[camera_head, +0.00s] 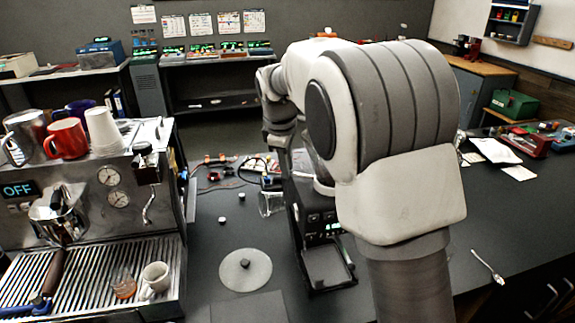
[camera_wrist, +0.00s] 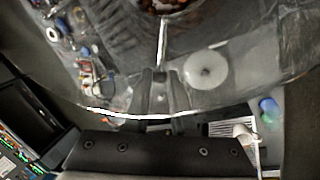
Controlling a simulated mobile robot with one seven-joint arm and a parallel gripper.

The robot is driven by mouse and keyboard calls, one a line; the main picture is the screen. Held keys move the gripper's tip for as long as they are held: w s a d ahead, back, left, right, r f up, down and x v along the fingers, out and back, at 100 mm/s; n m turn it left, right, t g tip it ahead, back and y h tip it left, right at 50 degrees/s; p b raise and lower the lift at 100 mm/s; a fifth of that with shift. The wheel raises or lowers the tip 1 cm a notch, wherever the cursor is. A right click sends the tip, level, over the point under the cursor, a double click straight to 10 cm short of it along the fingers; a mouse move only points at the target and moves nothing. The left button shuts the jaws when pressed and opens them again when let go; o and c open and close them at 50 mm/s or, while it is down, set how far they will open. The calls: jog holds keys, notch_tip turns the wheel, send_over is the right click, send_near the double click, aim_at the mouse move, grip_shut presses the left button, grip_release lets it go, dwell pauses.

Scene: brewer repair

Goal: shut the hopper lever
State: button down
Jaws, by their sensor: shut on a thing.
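The coffee grinder (camera_head: 322,225) stands on the dark bench, partly behind my arm. Its clear hopper (camera_head: 305,163) is mostly hidden there. In the wrist view the clear hopper (camera_wrist: 115,45) fills much of the picture, with brown beans (camera_wrist: 165,5) at the top edge. A thin, bright metal bar, which looks like the hopper lever (camera_wrist: 162,42), runs down to my fingertips. My gripper (camera_wrist: 161,78) is closed on its lower end. I cannot tell the lever's exact angle. In the head view my fingertips are hidden behind my arm.
An espresso machine (camera_head: 90,210) with cups on it stands at the left. Cables and small parts (camera_head: 225,172) lie behind.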

jog(key=s+d+n+y+b, duration=0.1)
jog(key=s+n+y+b, duration=0.1)
jog(key=s+n, duration=0.7)
jog(key=shift+s+d+n+y+b, duration=0.15)
jog(key=shift+d+n+y+b, duration=0.15)
jog(key=shift+n+b, duration=0.4)
jog(key=c, duration=0.9)
grip_release()
jog(key=shift+s, duration=0.1)
jog(key=v, duration=1.7)
jog(key=shift+d+r, duration=0.2)
jog(key=shift+r, duration=0.05)
